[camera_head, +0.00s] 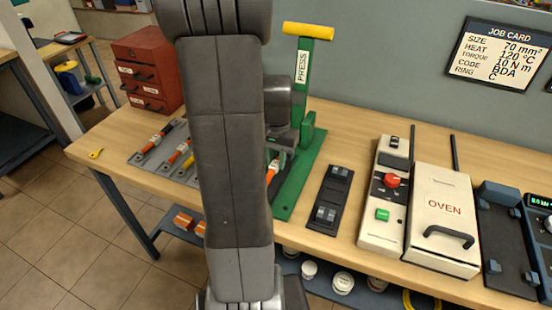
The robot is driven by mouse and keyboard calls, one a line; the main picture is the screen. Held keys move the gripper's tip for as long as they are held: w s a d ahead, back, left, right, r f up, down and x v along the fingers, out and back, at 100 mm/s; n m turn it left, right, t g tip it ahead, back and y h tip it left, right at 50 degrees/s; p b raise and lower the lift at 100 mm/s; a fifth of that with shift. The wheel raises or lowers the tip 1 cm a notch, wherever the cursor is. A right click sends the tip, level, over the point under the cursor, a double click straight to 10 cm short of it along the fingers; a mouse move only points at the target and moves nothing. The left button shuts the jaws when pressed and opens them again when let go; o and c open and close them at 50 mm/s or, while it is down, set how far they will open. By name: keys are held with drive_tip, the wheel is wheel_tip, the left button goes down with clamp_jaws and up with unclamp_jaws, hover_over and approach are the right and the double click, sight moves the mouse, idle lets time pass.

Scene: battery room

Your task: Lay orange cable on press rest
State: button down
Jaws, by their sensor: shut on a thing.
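An orange cable (272,171) shows as a short piece beside my arm, at the green press (306,120). My gripper (277,157) is at the left side of the press, partly hidden behind my arm, and is shut on this cable. Most of the cable is hidden, so I cannot tell whether it touches the press. The press has a yellow handle and a long green base. To its right lies a dark plate with two raised blocks (332,197), which look empty. I cannot tell for certain which part is the press rest.
A grey rack (150,158) with several orange and yellow pieces lies left of my arm. A red drawer cabinet (150,68) stands behind it. Right are a white control box (383,196), an oven (440,215) and a dark fixture (506,245). A yellow key-like tag (96,153) lies at the left edge.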

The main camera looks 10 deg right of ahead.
drive_tip(key=shift+f+b, duration=0.4)
drive_tip(key=shift+f, duration=0.1)
idle(0.3)
drive_tip(key=c, duration=1.2)
unclamp_jaws()
drive_tip(key=shift+o, duration=0.2)
drive_tip(key=shift+r, duration=0.1)
wheel_tip(320, 180, up, 14)
drive_tip(key=shift+f, duration=0.2)
drive_tip(key=shift+f, duration=0.1)
wheel_tip(320, 180, down, 13)
drive_tip(key=shift+f, duration=0.2)
drive_tip(key=shift+r, duration=0.2)
drive_tip(key=shift+f, duration=0.1)
